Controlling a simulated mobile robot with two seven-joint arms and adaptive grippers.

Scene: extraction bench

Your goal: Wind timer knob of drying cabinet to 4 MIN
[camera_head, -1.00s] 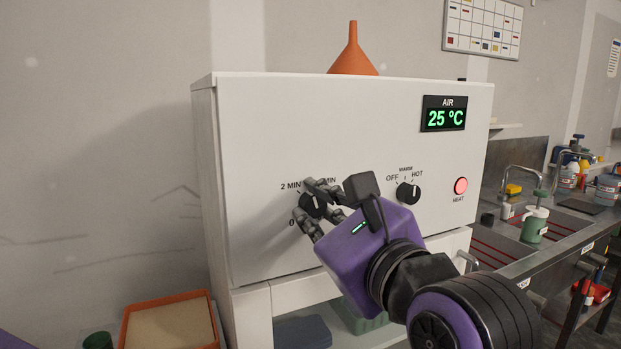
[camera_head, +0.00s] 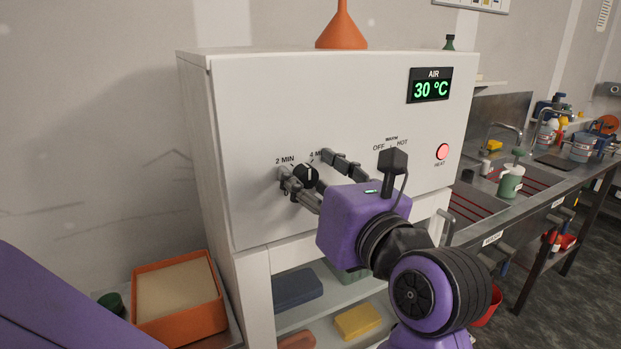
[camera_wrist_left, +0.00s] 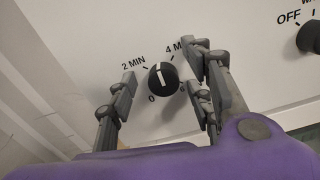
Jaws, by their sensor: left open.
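The timer knob (camera_head: 306,176) is a black round knob on the white front of the drying cabinet (camera_head: 240,130). In the left wrist view the knob (camera_wrist_left: 162,78) shows a white line pointing up, between the 2 MIN and 4 MIN labels; 0 is at lower left. My left gripper (camera_head: 307,168) is open, with its fingers spread on either side of the knob. In the left wrist view gaps show between the gripper (camera_wrist_left: 160,72) fingers and the knob. The 4 MIN label is partly hidden by a finger. My right gripper is not in view.
The air display (camera_head: 430,85) reads 30 °C, and the heat lamp (camera_head: 442,152) glows red. The OFF/WARM/HOT knob (camera_wrist_left: 311,36) is close to the right. An orange funnel (camera_head: 342,30) stands on the cabinet. An orange tray (camera_head: 180,326) is at lower left, a sink bench at right.

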